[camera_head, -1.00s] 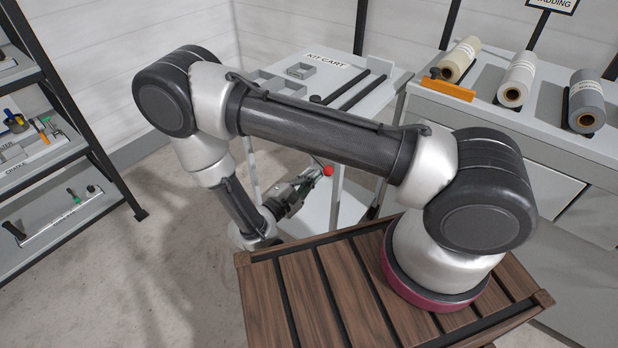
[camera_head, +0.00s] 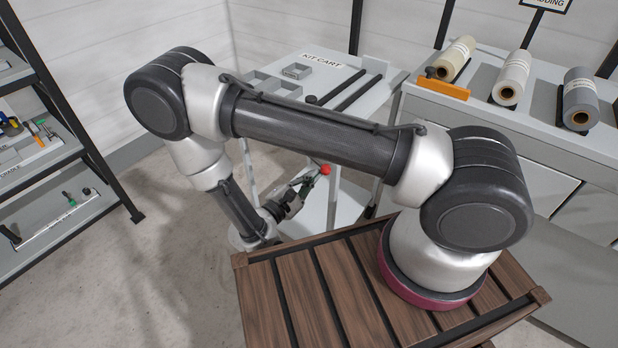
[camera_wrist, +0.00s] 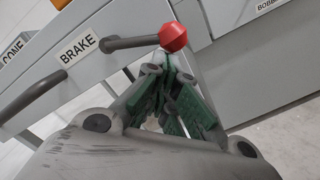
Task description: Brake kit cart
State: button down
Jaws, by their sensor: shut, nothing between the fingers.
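The kit cart (camera_head: 352,76) is a pale grey trolley with a KIT CART label, standing behind my arm. Its brake lever (camera_wrist: 130,42) is a short dark bar ending in a red knob (camera_wrist: 173,37), beside a BRAKE label (camera_wrist: 78,49). The red knob also shows in the head view (camera_head: 325,169). My gripper (camera_wrist: 176,68) is shut and empty, its green-padded fingers converging just below the knob in the wrist view. I cannot tell whether the fingertips touch the knob. In the head view my gripper (camera_head: 306,186) is low beside the cart, close to the knob.
A dark curved handle (camera_wrist: 30,93) is left of the lever. A counter with fabric rolls (camera_head: 511,78) stands right. A shelf rack (camera_head: 95,160) stands left, with open floor between.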

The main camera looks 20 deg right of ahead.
jog(key=r+n, duration=0.1)
jog(key=n, duration=0.2)
jog(key=s+d+r+n, duration=0.1)
jog(key=r+n, duration=0.1)
jog(key=n, duration=0.1)
jog(key=s+r+n+t, duration=0.1)
jog(key=n, duration=0.2)
jog(key=shift+s+d+r+n, duration=0.2)
jog(key=shift+d+r+n, duration=0.1)
jog(key=shift+d, duration=0.05)
jog(key=shift+r, duration=0.1)
dwell(0.6)
